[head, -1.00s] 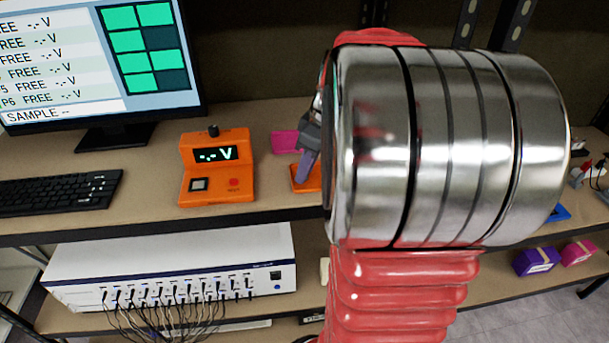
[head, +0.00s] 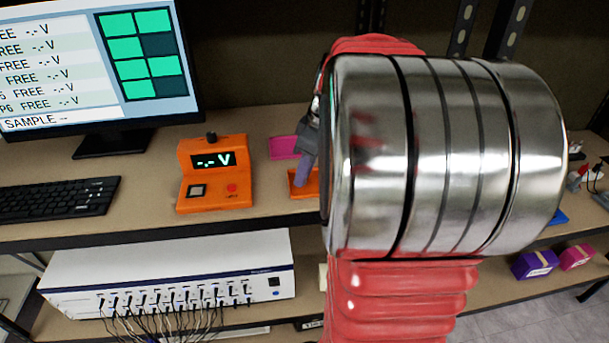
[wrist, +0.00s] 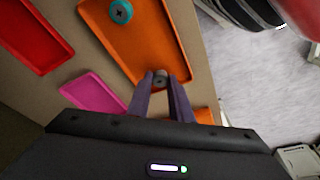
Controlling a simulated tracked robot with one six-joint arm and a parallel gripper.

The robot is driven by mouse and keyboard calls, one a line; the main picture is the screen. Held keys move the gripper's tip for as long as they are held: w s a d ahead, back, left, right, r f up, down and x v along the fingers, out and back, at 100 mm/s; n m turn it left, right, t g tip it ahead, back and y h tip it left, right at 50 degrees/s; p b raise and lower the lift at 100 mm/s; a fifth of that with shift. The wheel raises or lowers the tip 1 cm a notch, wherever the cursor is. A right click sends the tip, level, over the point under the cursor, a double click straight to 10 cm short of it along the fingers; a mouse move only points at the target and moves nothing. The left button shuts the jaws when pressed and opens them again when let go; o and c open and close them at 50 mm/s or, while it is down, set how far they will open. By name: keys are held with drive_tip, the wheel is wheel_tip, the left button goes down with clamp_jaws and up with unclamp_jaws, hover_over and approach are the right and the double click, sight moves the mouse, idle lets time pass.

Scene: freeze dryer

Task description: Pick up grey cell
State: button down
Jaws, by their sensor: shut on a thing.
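The grey cell (wrist: 160,79) is a small round disc held between the tips of my gripper (wrist: 161,84) in the wrist view. The gripper's two purple fingers are shut on it, over the near end of an orange tray (wrist: 150,47). I cannot tell whether the cell still touches the tray. In the head view my gripper (head: 304,171) points down at the orange tray (head: 306,188), partly hidden by my arm, and the cell cannot be made out there. A teal cell (wrist: 121,12) lies in the same tray, farther up.
A pink tray (wrist: 93,95) and a red tray (wrist: 34,32) lie left of the orange tray. An orange voltage tester (head: 215,175) showing "-.- V" stands left of my gripper, with a keyboard (head: 60,198) and monitor (head: 95,65) beyond. Bench space between tester and trays is clear.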

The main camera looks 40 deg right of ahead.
wheel_tip(320, 180, up, 10)
drive_tip(key=shift+f, duration=0.2)
drive_tip(key=shift+s, duration=0.15)
idle(0.7)
